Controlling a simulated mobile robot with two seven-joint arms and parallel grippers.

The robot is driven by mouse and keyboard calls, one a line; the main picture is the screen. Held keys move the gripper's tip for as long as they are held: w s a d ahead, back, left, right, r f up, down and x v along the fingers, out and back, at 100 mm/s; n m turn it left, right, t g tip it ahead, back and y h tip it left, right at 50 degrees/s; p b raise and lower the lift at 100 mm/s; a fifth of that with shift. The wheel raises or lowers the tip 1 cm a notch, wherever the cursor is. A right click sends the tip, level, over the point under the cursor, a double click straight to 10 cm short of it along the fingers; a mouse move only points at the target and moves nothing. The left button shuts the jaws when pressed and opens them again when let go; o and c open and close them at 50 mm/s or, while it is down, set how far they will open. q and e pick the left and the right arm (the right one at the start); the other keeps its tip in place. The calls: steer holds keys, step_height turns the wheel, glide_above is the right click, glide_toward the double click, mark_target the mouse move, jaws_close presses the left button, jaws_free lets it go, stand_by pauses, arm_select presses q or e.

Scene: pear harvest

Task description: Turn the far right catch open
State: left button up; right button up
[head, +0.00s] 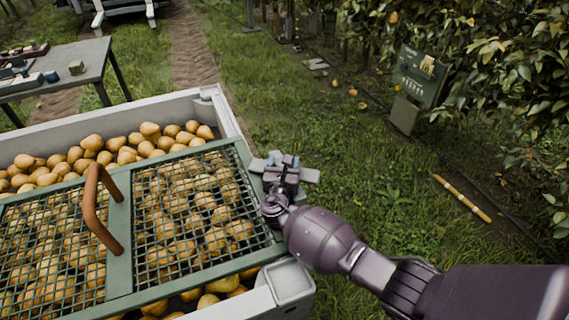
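A green mesh lid (119,240) with a brown arched handle (100,210) lies over a pale crate (232,124) full of pears. The far right catch cannot be made out; my gripper covers that spot. I cannot tell whether the gripper touches or holds the catch. My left gripper is not in view.
A grey table (75,55) with small items stands at the upper left. A green sign box (418,78) stands in the grass by the trees. A yellow striped stick (462,198) lies at the right. Grass right of the crate is mostly clear.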

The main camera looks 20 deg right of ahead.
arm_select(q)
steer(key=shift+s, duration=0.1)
arm_select(e)
steer(key=shift+o, duration=1.1)
step_height(320, 180, up, 4)
steer(key=shift+w+r+p, duration=0.1)
steer(key=shift+r+p, duration=0.15)
steer(key=shift+p, duration=0.6)
step_height(320, 180, up, 5)
steer(key=shift+r+p, duration=0.1)
steer(key=shift+p, duration=0.95)
arm_select(q)
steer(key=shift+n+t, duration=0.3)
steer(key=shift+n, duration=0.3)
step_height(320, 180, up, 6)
steer(key=p, duration=0.4)
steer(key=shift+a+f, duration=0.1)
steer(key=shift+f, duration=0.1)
arm_select(e)
step_height(320, 180, up, 10)
steer(key=shift+r, duration=0.2)
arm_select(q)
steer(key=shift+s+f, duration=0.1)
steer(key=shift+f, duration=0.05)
arm_select(e)
steer(key=shift+c, duration=0.4)
